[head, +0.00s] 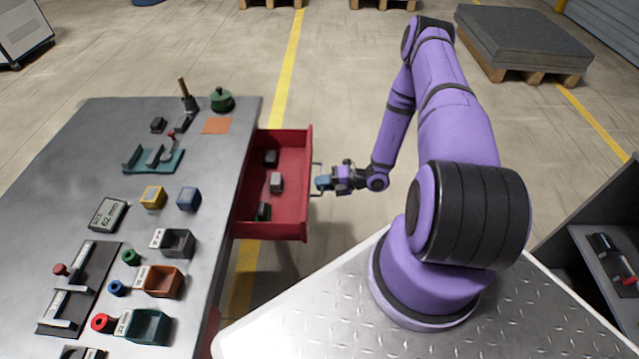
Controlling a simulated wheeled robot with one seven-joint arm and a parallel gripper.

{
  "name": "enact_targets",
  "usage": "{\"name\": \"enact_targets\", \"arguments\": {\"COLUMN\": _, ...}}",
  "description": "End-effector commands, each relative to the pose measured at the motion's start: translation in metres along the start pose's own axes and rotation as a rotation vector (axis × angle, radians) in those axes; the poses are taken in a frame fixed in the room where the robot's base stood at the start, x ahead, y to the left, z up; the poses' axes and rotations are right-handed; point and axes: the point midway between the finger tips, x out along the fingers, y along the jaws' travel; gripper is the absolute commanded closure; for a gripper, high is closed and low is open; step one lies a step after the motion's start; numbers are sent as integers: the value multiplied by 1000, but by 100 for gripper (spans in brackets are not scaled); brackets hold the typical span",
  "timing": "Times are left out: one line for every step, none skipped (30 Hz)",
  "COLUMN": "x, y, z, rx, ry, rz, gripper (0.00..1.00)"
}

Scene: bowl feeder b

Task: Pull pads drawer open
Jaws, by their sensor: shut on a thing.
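The pads drawer (294,212) is red and stands pulled out from the right side of the grey workbench. Several dark and grey pads lie in it, one grey pad (276,181) near its middle. A thin metal handle (316,168) is on the drawer's right front face. My gripper (322,183) is at that handle, outside the drawer, and is shut on it. The fingertips are small, so the exact grip is hard to make out.
The workbench top (85,150) carries several small bins, blocks, fixtures and a green lidded pot (221,99). A dark shelf unit (600,240) stands at the right. Open floor (340,100) lies beyond the drawer. A pallet with grey sheets (520,40) is at the back right.

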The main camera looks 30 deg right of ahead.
Motion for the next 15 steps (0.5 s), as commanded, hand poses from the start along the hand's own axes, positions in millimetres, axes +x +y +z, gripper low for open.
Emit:
{"name": "enact_targets", "arguments": {"x": 0, "y": 0, "z": 1, "rx": -1, "ry": -2, "rz": -1, "gripper": 100}}
{"name": "enact_targets", "arguments": {"x": 0, "y": 0, "z": 1, "rx": -1, "ry": -2, "rz": -1, "gripper": 100}}
{"name": "enact_targets", "arguments": {"x": 0, "y": 0, "z": 1, "rx": -1, "ry": -2, "rz": -1, "gripper": 100}}
{"name": "enact_targets", "arguments": {"x": 0, "y": 0, "z": 1, "rx": -1, "ry": -2, "rz": -1, "gripper": 83}}
{"name": "enact_targets", "arguments": {"x": 0, "y": 0, "z": 1, "rx": -1, "ry": -2, "rz": -1, "gripper": 76}}
{"name": "enact_targets", "arguments": {"x": 0, "y": 0, "z": 1, "rx": -1, "ry": -2, "rz": -1, "gripper": 67}}
{"name": "enact_targets", "arguments": {"x": 0, "y": 0, "z": 1, "rx": -1, "ry": -2, "rz": -1, "gripper": 63}}
{"name": "enact_targets", "arguments": {"x": 0, "y": 0, "z": 1, "rx": -1, "ry": -1, "rz": -1, "gripper": 63}}
{"name": "enact_targets", "arguments": {"x": 0, "y": 0, "z": 1, "rx": -1, "ry": -1, "rz": -1, "gripper": 63}}
{"name": "enact_targets", "arguments": {"x": 0, "y": 0, "z": 1, "rx": -1, "ry": -1, "rz": -1, "gripper": 63}}
{"name": "enact_targets", "arguments": {"x": 0, "y": 0, "z": 1, "rx": -1, "ry": -1, "rz": -1, "gripper": 63}}
{"name": "enact_targets", "arguments": {"x": 0, "y": 0, "z": 1, "rx": 0, "ry": -1, "rz": -1, "gripper": 63}}
{"name": "enact_targets", "arguments": {"x": 0, "y": 0, "z": 0, "rx": 0, "ry": -1, "rz": -1, "gripper": 63}}
{"name": "enact_targets", "arguments": {"x": 0, "y": 0, "z": 0, "rx": 0, "ry": -1, "rz": -1, "gripper": 63}}
{"name": "enact_targets", "arguments": {"x": 0, "y": 0, "z": 0, "rx": 0, "ry": -1, "rz": -1, "gripper": 63}}
